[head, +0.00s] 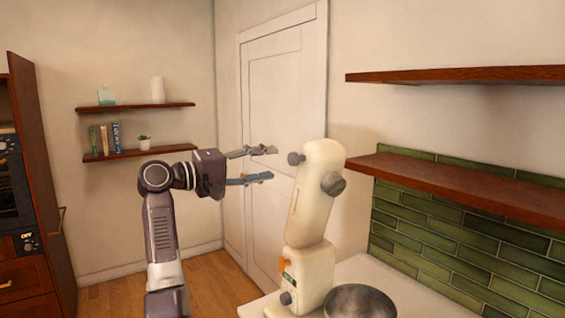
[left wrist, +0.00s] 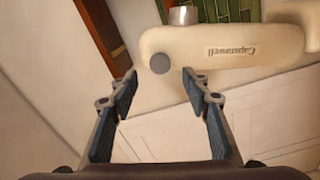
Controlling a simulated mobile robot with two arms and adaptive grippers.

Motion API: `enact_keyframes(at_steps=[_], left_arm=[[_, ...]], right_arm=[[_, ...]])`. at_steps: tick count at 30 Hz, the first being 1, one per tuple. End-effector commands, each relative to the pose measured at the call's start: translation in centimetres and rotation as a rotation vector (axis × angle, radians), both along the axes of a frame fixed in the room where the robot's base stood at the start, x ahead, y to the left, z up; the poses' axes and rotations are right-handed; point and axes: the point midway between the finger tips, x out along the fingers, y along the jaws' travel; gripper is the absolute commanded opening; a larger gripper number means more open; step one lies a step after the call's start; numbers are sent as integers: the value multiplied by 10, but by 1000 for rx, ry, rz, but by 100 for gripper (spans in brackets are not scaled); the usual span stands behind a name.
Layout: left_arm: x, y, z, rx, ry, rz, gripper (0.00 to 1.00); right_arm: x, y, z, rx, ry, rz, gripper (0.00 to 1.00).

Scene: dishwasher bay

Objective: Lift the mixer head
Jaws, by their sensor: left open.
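The cream stand mixer stands on the counter, its head (head: 318,190) tilted steeply up above the base (head: 312,268). Grey knobs show on the head's upper end and side. A grey metal bowl (head: 360,302) is in front of the base. My left gripper (head: 270,163) is open and empty, just left of the raised head's upper end, with a small gap between. In the left wrist view the open fingers (left wrist: 159,82) point toward the mixer head (left wrist: 225,46), with its grey round knob (left wrist: 159,63) between and just beyond the fingertips. My right gripper is not in view.
Brown wall shelves (head: 470,188) and green tiles (head: 455,240) are on the right. The pale counter (head: 400,285) is under the mixer. A white door (head: 285,100) is behind.

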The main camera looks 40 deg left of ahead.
Motion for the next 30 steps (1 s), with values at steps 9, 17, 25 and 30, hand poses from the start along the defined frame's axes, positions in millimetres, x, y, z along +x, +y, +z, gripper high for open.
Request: enact_keyframes(at_steps=[9,17,25,30], left_arm=[[-30,10,-1,-1,2,-1,44],[-30,11,0,-1,1,-1,44],[-30,10,0,-1,1,-1,44],[-21,-1,-30,53,55,4,44]], right_arm=[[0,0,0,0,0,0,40],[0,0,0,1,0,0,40],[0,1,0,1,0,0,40],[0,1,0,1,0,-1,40]])
